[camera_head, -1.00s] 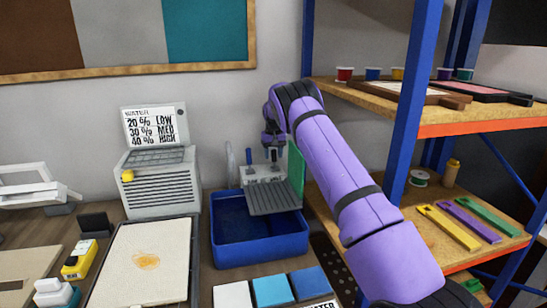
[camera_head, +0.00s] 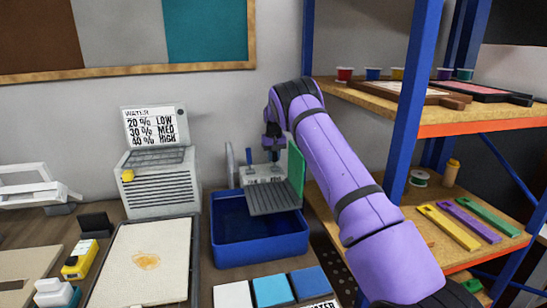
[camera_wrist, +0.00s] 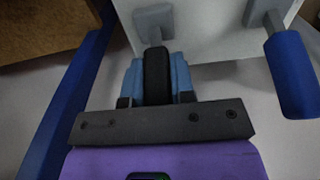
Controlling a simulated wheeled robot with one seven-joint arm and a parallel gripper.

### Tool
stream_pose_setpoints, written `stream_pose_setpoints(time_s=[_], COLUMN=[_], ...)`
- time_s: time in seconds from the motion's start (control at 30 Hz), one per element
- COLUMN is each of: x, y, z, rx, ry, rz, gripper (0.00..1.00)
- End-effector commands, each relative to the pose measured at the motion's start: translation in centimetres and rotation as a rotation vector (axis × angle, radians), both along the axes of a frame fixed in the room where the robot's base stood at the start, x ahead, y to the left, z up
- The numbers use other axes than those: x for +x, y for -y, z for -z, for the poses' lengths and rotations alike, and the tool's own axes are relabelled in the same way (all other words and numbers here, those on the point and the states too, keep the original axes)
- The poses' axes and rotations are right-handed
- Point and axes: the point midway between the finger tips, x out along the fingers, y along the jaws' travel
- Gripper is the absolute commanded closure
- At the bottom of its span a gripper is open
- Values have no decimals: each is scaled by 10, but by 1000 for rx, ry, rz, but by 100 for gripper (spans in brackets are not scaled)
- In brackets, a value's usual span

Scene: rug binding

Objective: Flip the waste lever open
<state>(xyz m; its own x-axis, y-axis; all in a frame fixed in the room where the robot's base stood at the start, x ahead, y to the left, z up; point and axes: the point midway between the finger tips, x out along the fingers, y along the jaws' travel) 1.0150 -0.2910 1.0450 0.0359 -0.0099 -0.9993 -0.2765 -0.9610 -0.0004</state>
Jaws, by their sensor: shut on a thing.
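A white tap unit (camera_head: 262,172) stands against the wall above a blue basin (camera_head: 258,244). A blue-handled lever (camera_head: 249,157) stands upright at its left; a blue handle also shows at the right of the wrist view (camera_wrist: 290,75). My gripper (camera_head: 271,150) is at the top of the unit, right of that blue handle. In the wrist view my gripper (camera_wrist: 155,72) is shut with its bluish fingers on either side of a black lever handle (camera_wrist: 156,68), which joins a grey mount. I take it for the waste lever; I can read no label on it.
A grey ribbed tray (camera_head: 274,199) juts over the basin, with a green panel (camera_head: 296,168) at its right. A blue-framed shelf (camera_head: 403,110) stands close on the right. A grey box with a water sign (camera_head: 160,182) stands to the left.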

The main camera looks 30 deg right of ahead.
Motion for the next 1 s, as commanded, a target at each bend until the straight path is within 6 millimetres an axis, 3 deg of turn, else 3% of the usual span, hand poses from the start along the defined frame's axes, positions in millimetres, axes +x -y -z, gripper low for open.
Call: stream_pose_setpoints(time_s=[0.53,1.0], x=[-16,-17], y=[-4,-5], z=[-5,-6], rx=[-78,-90], ry=[275,309], rz=[1,0], gripper=[100,100])
